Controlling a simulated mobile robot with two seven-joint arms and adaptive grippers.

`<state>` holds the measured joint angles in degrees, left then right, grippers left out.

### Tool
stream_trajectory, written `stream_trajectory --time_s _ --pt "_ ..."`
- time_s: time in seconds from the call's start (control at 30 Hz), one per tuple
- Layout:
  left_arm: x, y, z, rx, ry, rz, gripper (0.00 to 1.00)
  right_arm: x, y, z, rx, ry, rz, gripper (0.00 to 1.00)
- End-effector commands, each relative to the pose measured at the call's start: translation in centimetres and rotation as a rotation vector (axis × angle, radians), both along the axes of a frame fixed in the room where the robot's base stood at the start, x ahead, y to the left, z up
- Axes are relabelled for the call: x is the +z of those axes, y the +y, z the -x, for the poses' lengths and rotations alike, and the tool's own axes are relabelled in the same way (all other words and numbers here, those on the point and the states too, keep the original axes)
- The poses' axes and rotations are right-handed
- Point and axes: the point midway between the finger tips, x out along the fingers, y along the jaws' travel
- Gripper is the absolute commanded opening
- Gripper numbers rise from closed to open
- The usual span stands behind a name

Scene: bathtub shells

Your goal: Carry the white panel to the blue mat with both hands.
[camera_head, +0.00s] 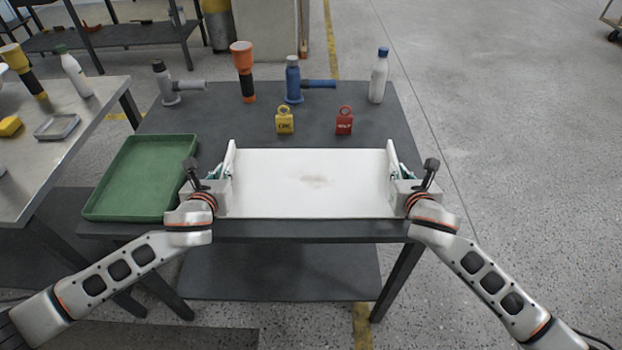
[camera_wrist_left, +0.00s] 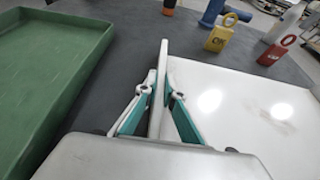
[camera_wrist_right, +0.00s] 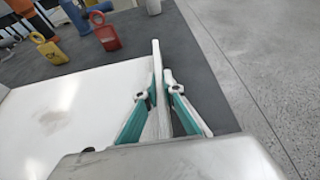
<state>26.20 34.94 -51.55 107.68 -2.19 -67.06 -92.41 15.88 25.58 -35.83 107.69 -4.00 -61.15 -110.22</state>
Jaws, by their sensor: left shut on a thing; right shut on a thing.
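The white panel (camera_head: 310,183) lies over the front of the dark table, with a brownish smudge near its middle and a raised wall at its left and right ends. My left gripper (camera_head: 226,176) is shut on the left end wall; in the left wrist view its fingers (camera_wrist_left: 158,98) stand on both sides of that wall. My right gripper (camera_head: 396,176) is shut on the right end wall, and its fingers (camera_wrist_right: 158,95) straddle it in the right wrist view. I cannot tell whether the panel touches the tabletop. No blue mat is visible.
A green tray (camera_head: 138,178) stands just left of the panel. Yellow (camera_head: 285,121) and red (camera_head: 344,121) tagged weights stand behind it. Farther back are a blue tool (camera_head: 293,82), an orange-topped tool (camera_head: 243,70) and a white bottle (camera_head: 379,77). Open floor lies to the right.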

Motion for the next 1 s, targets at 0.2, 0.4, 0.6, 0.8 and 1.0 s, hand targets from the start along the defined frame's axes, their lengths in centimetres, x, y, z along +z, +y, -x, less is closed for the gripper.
stream_trajectory --time_s 0.2,0.4,0.6,0.8,1.0 --pt "0.3 0.0 -0.1 0.000 -0.004 0.000 0.00 0.3 0.0 -0.1 0.000 -0.004 0.000 0.00" --pt "1.7 0.0 -0.2 0.000 -0.015 0.000 0.00 1.7 0.0 -0.2 0.000 -0.014 0.000 0.00" --pt "4.3 0.0 -0.5 0.000 -0.032 0.000 0.00 4.3 0.0 -0.5 0.000 -0.031 0.000 0.00" --pt "6.9 0.0 -0.7 0.000 -0.045 0.000 0.00 6.9 0.0 -0.7 0.000 -0.045 0.000 0.00" --pt "8.2 0.0 -0.8 0.000 -0.051 0.000 0.00 8.2 0.0 -0.8 0.000 -0.050 0.000 0.00"
